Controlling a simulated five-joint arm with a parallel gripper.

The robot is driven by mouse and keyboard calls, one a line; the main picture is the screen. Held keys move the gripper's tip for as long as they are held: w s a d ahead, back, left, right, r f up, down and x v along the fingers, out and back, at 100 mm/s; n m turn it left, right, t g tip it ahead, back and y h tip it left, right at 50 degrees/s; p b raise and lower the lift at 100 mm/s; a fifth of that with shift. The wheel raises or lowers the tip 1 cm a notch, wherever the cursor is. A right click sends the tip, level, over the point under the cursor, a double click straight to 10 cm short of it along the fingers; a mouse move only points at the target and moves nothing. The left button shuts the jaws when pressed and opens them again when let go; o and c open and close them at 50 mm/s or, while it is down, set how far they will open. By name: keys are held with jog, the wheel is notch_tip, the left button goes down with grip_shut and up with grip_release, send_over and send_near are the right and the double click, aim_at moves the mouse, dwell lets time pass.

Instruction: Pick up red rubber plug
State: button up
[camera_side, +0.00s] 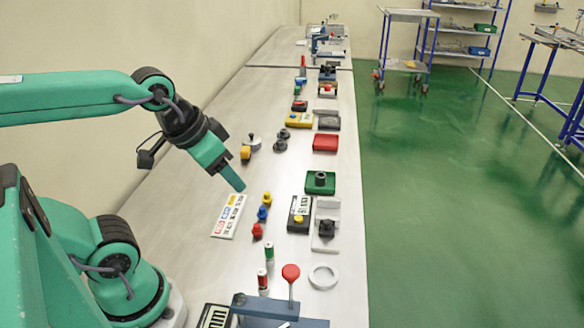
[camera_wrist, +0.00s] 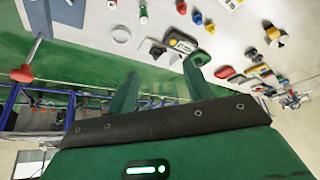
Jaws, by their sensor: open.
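The red rubber plug (camera_side: 257,231) stands on the bench at the near end of a short row, with a blue plug (camera_side: 262,213) and a yellow plug (camera_side: 267,198) behind it. It also shows at the top edge of the wrist view (camera_wrist: 181,7), beside the blue plug (camera_wrist: 197,18). My gripper (camera_side: 239,184) hangs above the bench, up and to the left of the plugs in the side view. In the wrist view its two fingers (camera_wrist: 164,67) are spread with nothing between them. It is apart from the red plug.
A white label card (camera_side: 229,216) lies left of the plugs. A yellow-black box (camera_side: 299,214) and a grey fixture (camera_side: 326,225) stand to their right. Green and red cylinders, a white ring (camera_side: 323,277) and a red-knobbed lever (camera_side: 291,272) are nearer the camera.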

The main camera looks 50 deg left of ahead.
jog(key=m+g, duration=0.5)
send_over(256, 225)
jog(key=f, duration=1.5)
jog(key=shift+d+f, duration=0.2)
jog(key=shift+f, duration=0.15)
jog(key=shift+w+a+f+g, duration=0.15)
jog(key=shift+f+g, duration=0.15)
jog(key=shift+f, duration=1.45)
jog(key=shift+f, duration=2.55)
jog(key=c, duration=1.1)
